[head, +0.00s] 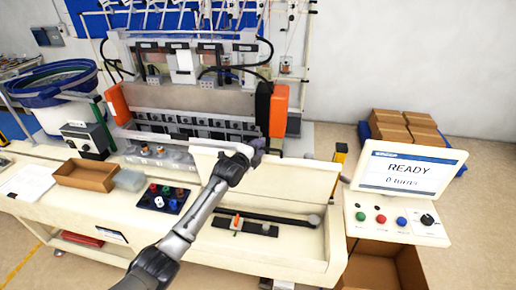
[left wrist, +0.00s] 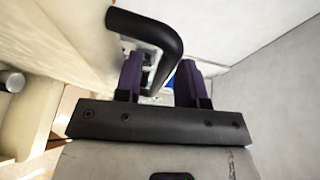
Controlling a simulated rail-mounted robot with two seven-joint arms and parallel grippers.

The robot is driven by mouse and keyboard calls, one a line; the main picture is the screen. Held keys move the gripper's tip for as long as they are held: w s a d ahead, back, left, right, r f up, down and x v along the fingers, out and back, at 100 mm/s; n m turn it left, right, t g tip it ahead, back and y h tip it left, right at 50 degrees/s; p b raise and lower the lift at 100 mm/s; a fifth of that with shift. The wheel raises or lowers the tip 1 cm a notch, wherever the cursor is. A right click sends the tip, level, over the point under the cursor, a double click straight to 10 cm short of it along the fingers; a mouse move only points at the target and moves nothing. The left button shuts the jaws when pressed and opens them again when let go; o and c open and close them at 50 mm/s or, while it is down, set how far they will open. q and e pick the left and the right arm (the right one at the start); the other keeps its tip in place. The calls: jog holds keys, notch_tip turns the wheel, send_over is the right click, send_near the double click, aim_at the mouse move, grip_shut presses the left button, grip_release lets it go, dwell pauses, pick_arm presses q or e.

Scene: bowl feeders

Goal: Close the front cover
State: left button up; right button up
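A greyish see-through panel (head: 190,98), which looks like the front cover, spans the machine between two orange blocks. It sits above a row of dark stations, and the space under it is uncovered. My left gripper (head: 258,156) is at the machine's front, below the right orange block. In the left wrist view a bent black handle (left wrist: 150,22) reaches down between the two dark fingers of my left gripper (left wrist: 161,75). The fingers are apart, with gaps visible beside the handle. My right gripper is not in view.
A screen reading READY (head: 405,172) stands at the right, above a button panel (head: 395,220). A cardboard tray (head: 86,175) and a dark block with coloured knobs (head: 166,198) lie on the bench to the left. A blue bowl feeder (head: 52,85) stands far left.

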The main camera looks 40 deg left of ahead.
pick_arm(q)
jog(key=shift+w, duration=0.25)
grip_shut()
dwell(0.3)
